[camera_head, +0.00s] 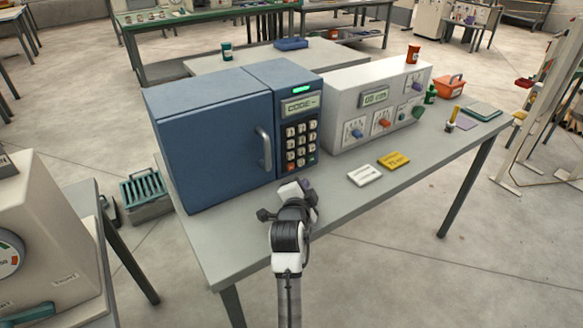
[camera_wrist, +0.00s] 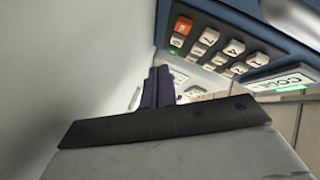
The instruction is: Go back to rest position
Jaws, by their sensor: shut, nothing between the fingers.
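My gripper (camera_head: 307,187) is shut and empty, low in front of the keypad (camera_head: 302,143) of a blue cabinet (camera_head: 212,140). A gap to the keypad cannot be judged exactly in the head view. In the wrist view my dark fingers (camera_wrist: 158,86) are together, and the keypad (camera_wrist: 215,45) is at upper right, tilted, with a red key at one corner. The cabinet door looks closed, with its handle (camera_head: 264,148) on the right. A small display (camera_head: 301,105) seems to read "CODE", under a lit green bar (camera_head: 302,89).
A grey panel box (camera_head: 375,100) with coloured knobs stands right of the cabinet. White (camera_head: 365,175) and yellow (camera_head: 394,160) cards lie on the grey table (camera_head: 345,205). A dial machine (camera_head: 45,240) stands at lower left. A grey-green crate (camera_head: 146,195) is on the floor.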

